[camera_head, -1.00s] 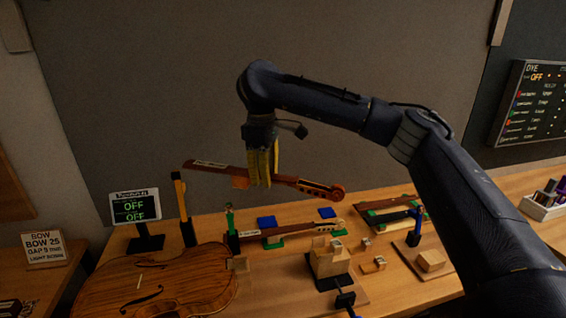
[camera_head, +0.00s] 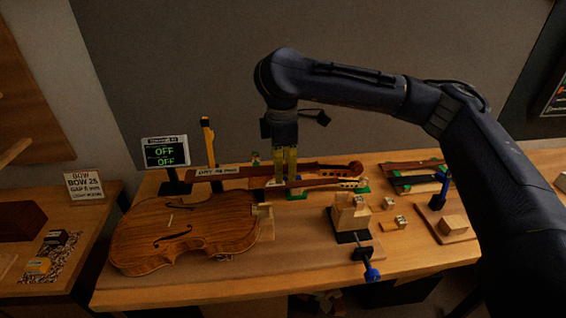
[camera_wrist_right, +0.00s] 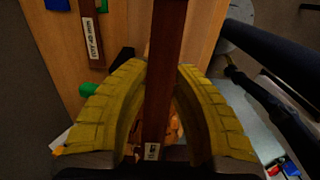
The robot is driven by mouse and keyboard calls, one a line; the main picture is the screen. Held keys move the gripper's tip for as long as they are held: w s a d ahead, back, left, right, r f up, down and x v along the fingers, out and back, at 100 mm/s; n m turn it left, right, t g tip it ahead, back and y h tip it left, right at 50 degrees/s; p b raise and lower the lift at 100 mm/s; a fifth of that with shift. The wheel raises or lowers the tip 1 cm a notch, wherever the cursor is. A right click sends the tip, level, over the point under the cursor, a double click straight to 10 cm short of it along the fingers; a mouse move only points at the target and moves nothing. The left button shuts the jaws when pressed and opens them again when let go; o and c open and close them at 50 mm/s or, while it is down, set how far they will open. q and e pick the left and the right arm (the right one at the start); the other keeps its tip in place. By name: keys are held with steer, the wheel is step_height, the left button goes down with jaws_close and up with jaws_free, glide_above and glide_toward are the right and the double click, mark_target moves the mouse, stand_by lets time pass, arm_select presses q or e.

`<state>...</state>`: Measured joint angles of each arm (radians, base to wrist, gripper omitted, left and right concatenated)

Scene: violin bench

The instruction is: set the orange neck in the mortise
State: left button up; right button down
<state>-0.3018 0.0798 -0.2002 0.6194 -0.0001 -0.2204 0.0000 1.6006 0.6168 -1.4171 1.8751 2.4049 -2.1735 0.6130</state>
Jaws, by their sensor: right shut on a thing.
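The held neck (camera_head: 320,168) is long and dark reddish-brown, with a scroll at its right end and a pale label at its left. My right gripper (camera_head: 282,180) is shut around its middle, with the neck about level. In the right wrist view the yellow fingers (camera_wrist_right: 158,110) flank the neck (camera_wrist_right: 166,50), and some orange (camera_wrist_right: 177,130) shows beneath it. The violin body (camera_head: 175,235) lies flat at the left of the bench. A pale block (camera_head: 263,212) sits at its right end; the mortise itself is too small to make out. My left gripper is not in view.
Another neck (camera_head: 325,184) lies just below the held one in the head view, near green supports (camera_head: 298,194). A wooden block fixture (camera_head: 347,215) and a blue-handled clamp (camera_head: 371,274) stand to the right. The front middle of the bench (camera_head: 300,255) is clear.

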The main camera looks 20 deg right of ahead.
stand_by(0.4)
steer(key=shift+f, duration=2.75)
step_height(320, 180, down, 6)
stand_by(3.3)
stand_by(0.6)
steer(key=c, duration=1.1)
jaws_free()
